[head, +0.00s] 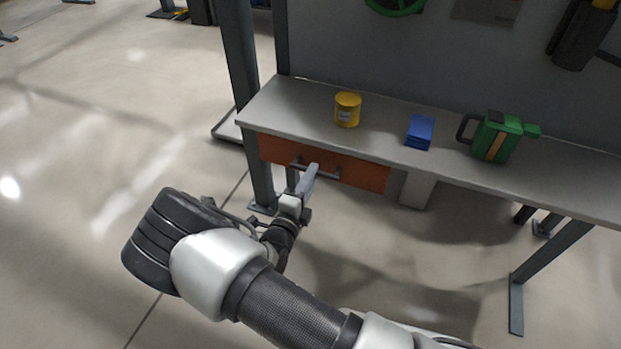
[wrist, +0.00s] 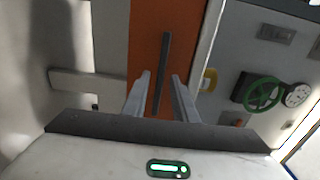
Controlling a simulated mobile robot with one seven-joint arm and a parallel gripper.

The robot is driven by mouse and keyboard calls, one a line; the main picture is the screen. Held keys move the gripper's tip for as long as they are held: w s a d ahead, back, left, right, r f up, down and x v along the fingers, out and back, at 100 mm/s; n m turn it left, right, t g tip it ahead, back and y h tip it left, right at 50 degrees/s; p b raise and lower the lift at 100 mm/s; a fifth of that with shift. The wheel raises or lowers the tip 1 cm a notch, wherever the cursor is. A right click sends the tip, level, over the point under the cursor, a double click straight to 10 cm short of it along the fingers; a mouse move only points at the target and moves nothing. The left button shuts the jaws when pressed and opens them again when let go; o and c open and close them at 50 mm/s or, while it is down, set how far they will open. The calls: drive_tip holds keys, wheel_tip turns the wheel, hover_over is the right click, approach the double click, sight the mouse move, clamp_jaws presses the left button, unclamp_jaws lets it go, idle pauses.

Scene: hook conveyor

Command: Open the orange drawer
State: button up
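The orange drawer (head: 360,174) sits under the left part of the workbench top, and its front looks closed. Its grey bar handle (head: 328,174) runs along the front. My gripper (head: 312,169) is at the handle, with its fingers pointing at the drawer front. In the wrist view the orange front (wrist: 146,40) fills the upper middle, and the handle (wrist: 164,62) shows as a dark bar between the two fingers of my gripper (wrist: 161,75). The fingers are apart, with a gap on each side of the bar. I cannot tell how deep the bar lies between them.
The grey workbench top (head: 385,125) holds a yellow can (head: 347,109), a blue box (head: 420,132) and a green jug (head: 494,138). A dark post (head: 240,70) stands at the bench's left end. Open floor (head: 90,130) lies to the left.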

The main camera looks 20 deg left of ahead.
clamp_jaws()
drive_tip(key=s+a+p, duration=0.1)
drive_tip(key=s+p, duration=0.2)
drive_tip(key=s, duration=1.2)
drive_tip(key=shift+s, duration=0.2)
drive_tip(key=shift+a, duration=0.1)
drive_tip(key=shift+o, duration=0.9)
unclamp_jaws()
